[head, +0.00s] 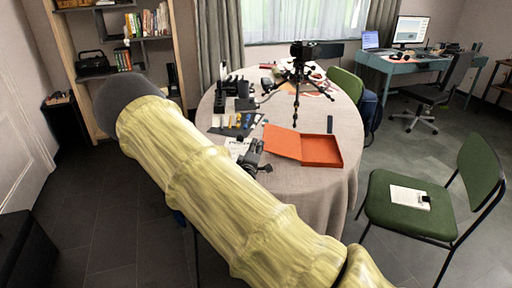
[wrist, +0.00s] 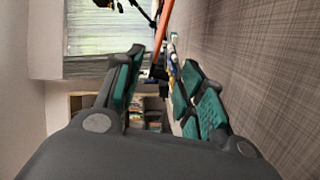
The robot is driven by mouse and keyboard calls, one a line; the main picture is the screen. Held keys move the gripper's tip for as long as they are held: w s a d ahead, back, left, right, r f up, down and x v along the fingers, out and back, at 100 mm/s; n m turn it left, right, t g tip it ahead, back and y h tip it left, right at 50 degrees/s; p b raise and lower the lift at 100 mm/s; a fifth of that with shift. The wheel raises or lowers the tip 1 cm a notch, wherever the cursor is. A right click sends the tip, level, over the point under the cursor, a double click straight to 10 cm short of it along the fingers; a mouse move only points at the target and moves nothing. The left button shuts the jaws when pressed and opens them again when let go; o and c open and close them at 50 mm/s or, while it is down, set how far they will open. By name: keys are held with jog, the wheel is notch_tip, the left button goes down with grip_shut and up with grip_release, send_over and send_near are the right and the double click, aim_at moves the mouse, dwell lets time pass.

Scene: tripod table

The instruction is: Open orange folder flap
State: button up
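The orange folder lies on the right front of the round table in the head view. Its tray-like right part (head: 321,151) has a raised rim and looks empty. Its flap (head: 283,142) is swung out to the left, away from the tray; I cannot tell whether it lies flat. My gripper (head: 252,158) is just left of the flap, partly hidden behind my arm. In the wrist view its two teal-padded fingers (wrist: 160,85) are apart with nothing gripped between them. An orange strip (wrist: 162,30), the folder seen nearly edge-on, shows beyond the fingertips.
A black tripod (head: 296,85) stands on the table (head: 338,116) behind the folder. Black holders (head: 235,97) and small coloured items (head: 238,121) crowd the left side. A green chair (head: 405,200) stands at the right.

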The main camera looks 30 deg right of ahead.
jog(key=shift+x, duration=1.15)
jog(key=shift+c, duration=0.3)
jog(key=shift+a, duration=0.1)
grip_shut()
